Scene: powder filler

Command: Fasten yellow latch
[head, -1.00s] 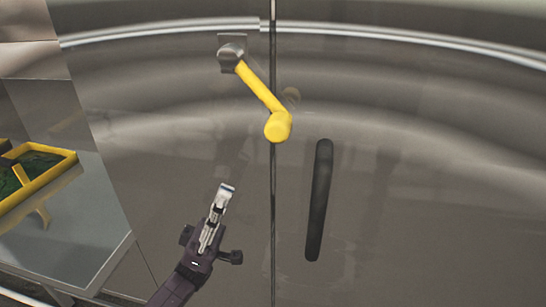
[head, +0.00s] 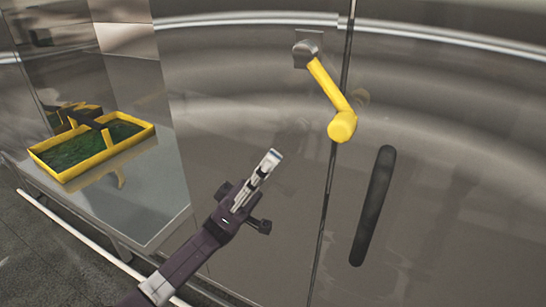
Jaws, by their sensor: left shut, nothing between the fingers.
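The yellow latch (head: 331,91) is a bar fixed by a grey pivot (head: 304,50) on the left metal panel. It slants down to the right, and its rounded yellow end (head: 342,127) lies over the seam between the two panels. My left gripper (head: 272,158) is shut and empty. It shows below and left of the latch end, apart from it, with its fingertips pointing up and right. My right gripper is not in view.
A black vertical handle (head: 373,206) is on the right panel, right of the seam (head: 328,190). A metal table (head: 150,205) at the left bears a yellow-rimmed tray (head: 65,178) with a green inside. Grey floor shows at lower left.

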